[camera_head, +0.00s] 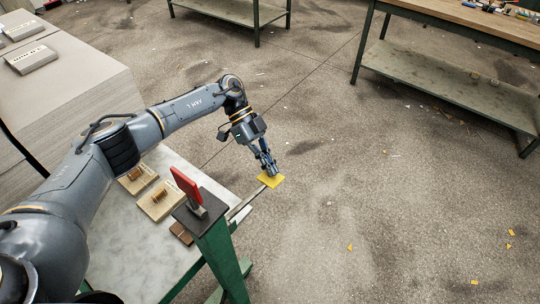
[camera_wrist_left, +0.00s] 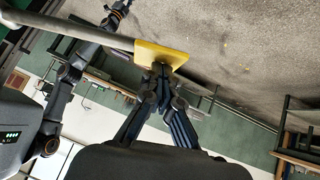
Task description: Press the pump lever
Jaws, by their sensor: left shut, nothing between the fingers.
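The pump lever is a thin metal rod (camera_head: 246,202) with a flat yellow plate (camera_head: 272,181) at its end. It sticks out past the table's right edge, over the floor. My left gripper (camera_head: 269,171) points down at the yellow plate, its fingers shut and empty. In the left wrist view the shut fingertips (camera_wrist_left: 161,70) are at the edge of the yellow plate (camera_wrist_left: 165,53). They look in contact with it or very close; I cannot tell which. The rod (camera_wrist_left: 65,29) runs off to the left there.
A red upright plate (camera_head: 185,185) stands on a dark block on a green post. Wooden blocks (camera_head: 160,200) lie on the pale table (camera_head: 125,240). Stacked greyboard (camera_head: 75,90) is at left. A workbench (camera_head: 450,90) stands at upper right. The floor (camera_head: 370,180) is mostly open.

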